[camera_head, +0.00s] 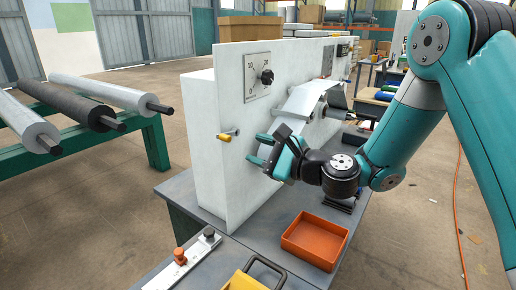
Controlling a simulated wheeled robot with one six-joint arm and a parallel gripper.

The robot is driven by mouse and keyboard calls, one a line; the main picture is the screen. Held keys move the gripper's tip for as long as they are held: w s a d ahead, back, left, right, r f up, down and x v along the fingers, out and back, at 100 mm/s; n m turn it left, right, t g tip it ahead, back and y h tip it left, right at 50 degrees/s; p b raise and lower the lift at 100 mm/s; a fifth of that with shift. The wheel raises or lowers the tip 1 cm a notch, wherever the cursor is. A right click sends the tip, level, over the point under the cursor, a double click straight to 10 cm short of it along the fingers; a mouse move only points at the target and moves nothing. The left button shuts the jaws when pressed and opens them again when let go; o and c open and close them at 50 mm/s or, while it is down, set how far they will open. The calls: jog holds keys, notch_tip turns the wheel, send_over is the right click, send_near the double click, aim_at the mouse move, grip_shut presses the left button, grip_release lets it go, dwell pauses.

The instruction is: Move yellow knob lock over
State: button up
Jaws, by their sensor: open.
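The small yellow knob lock (225,137) sticks out from the front face of the white machine panel (245,185), near its left edge. Its dark tip points to the right. My gripper (258,149) is open, with two teal fingers apart and nothing seen between them. It is in front of the panel, to the right of the knob and slightly lower, and apart from it in the picture. The exact distance in depth is hard to tell.
A black dial (267,76) sits above on the panel. A silver sheet (303,100) slopes out behind my gripper. An orange tray (315,240) and a yellow bin (245,281) are on the grey bench (262,238). Rollers (105,92) lie on a green stand at left.

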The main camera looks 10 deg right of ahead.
aim_at(230, 139)
jog(key=p+x, duration=0.6)
jog(key=x, duration=0.2)
jog(key=shift+r+p, duration=0.15)
jog(key=shift+p, duration=0.25)
jog(key=shift+w+a, duration=0.15)
jog(key=shift+w, duration=0.15)
jog(key=c, duration=0.6)
jog(key=shift+c, duration=0.2)
